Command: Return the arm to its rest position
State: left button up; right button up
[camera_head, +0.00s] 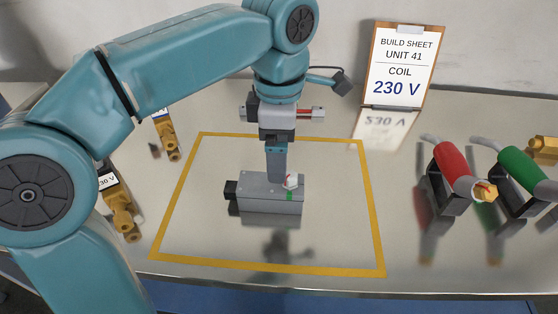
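My teal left arm comes in from the left, arches over the table and points its gripper (277,178) straight down. The fingers overlap one another from this side, so I cannot tell whether they are open or shut. Their tips appear at the top edge of a grey block (258,190), and I cannot tell whether they touch it. The block lies inside a yellow outline, with a black end piece at its left, a small white part on top at its right and a green mark on its front. My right gripper is not in view.
Two brass parts with labels, one (169,141) farther back and one (122,213) nearer, stand left of the yellow outline (375,215). Red (449,160) and green (522,163) handled tools rest in black holders at right. A build sheet (399,65) reading "230 V" stands behind.

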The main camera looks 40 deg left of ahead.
pick_arm(q)
notch_tip(320, 180, up, 2)
jog(key=shift+r, duration=0.2)
dwell(0.6)
